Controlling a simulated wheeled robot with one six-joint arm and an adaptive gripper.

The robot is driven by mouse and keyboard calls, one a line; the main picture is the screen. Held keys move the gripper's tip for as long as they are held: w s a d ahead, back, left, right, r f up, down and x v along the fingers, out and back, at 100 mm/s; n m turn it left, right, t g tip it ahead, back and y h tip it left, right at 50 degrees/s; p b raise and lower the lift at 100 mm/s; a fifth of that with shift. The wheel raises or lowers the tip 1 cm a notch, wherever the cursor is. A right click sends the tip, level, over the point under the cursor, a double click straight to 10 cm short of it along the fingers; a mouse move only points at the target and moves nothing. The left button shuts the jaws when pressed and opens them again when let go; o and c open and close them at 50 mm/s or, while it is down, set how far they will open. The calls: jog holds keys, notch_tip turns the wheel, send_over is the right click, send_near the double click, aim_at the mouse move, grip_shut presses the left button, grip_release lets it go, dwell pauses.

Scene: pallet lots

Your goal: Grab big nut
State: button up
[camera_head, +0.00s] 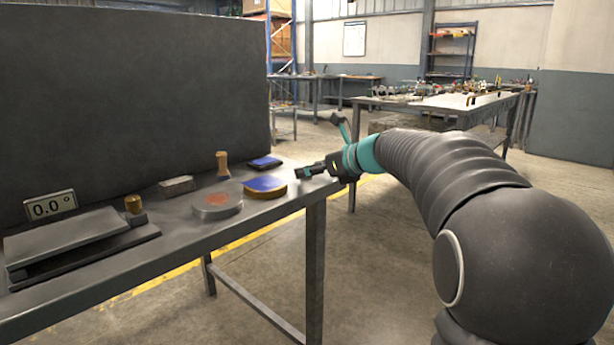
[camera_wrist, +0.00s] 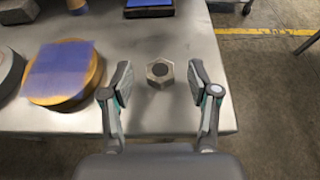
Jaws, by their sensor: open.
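The big nut (camera_wrist: 160,72) is a grey metal hexagon with a dark centre. It lies flat on the metal table (camera_wrist: 185,40) near its right end in the wrist view. My gripper (camera_wrist: 160,82) is open, with one finger on each side of the nut in that picture and a gap to it on both sides. I cannot tell how high the fingers are above the table. In the head view my gripper (camera_head: 308,172) is at the table's right end, and I cannot make out the nut there.
Left of my gripper lies a round wooden-edged disc with a blue top (camera_wrist: 62,72). A dark blue block (camera_wrist: 150,8) lies beyond the nut. A grey disc (camera_head: 217,205), a wooden peg (camera_head: 222,165) and a plate with a 0.0° display (camera_head: 50,205) stand farther left.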

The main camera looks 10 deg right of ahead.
jog(key=shift+w+a+f, duration=0.3)
jog(key=shift+w+a, duration=0.05)
jog(key=shift+w, duration=0.15)
jog(key=shift+c, duration=0.2)
grip_shut()
jog(key=shift+r, duration=0.1)
